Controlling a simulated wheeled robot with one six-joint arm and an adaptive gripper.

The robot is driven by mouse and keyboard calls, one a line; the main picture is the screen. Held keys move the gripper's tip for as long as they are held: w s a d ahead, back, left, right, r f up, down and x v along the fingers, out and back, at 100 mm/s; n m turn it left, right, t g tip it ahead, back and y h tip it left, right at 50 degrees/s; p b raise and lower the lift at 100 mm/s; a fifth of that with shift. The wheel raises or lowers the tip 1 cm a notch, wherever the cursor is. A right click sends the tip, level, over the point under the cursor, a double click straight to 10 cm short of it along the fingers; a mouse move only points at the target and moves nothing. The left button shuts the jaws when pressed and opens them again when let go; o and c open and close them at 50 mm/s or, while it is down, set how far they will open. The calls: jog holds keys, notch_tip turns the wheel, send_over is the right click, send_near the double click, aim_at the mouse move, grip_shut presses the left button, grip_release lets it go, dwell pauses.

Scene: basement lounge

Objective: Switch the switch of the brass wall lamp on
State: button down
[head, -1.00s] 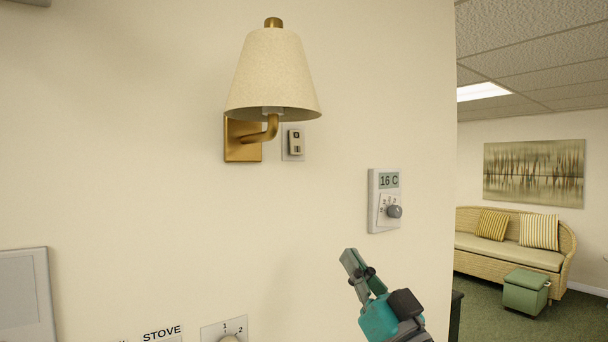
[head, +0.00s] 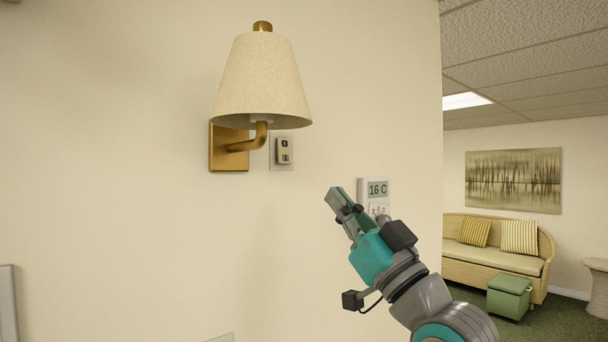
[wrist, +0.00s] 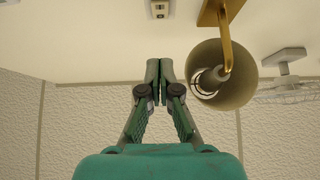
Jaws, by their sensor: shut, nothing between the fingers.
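The brass wall lamp (head: 262,85) is on the wall left of centre in the head view, with a cream shade and a brass bracket. Its shade and arm also show in the wrist view (wrist: 222,85), at the right. Its small switch (head: 284,151) sits on a wall plate just right of the bracket. The switch plate also shows at the top of the wrist view (wrist: 160,8). My gripper (head: 334,194) is shut and empty, below and to the right of the switch, apart from it. In the wrist view its fingertips (wrist: 160,63) point up toward the switch plate.
A thermostat (head: 373,188) reading 16 C is on the wall, partly hidden behind my gripper. The wall ends to its right. Beyond are a wicker sofa (head: 495,259), a green ottoman (head: 510,297) and a painting (head: 513,181). The wall below the lamp is clear.

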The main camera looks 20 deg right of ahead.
aim_at(286, 159)
jog(key=x, duration=0.4)
jog(key=w+f+x, duration=0.1)
jog(key=x, duration=0.7)
jog(key=shift+w+a+f, duration=0.15)
jog(key=shift+a+f, duration=0.1)
jog(key=shift+f, duration=0.15)
jog(key=shift+w+a, duration=0.15)
jog(key=shift+w, duration=0.3)
jog(key=shift+w+a+f, duration=0.1)
jog(key=shift+w+f, duration=0.05)
jog(key=shift+w, duration=0.2)
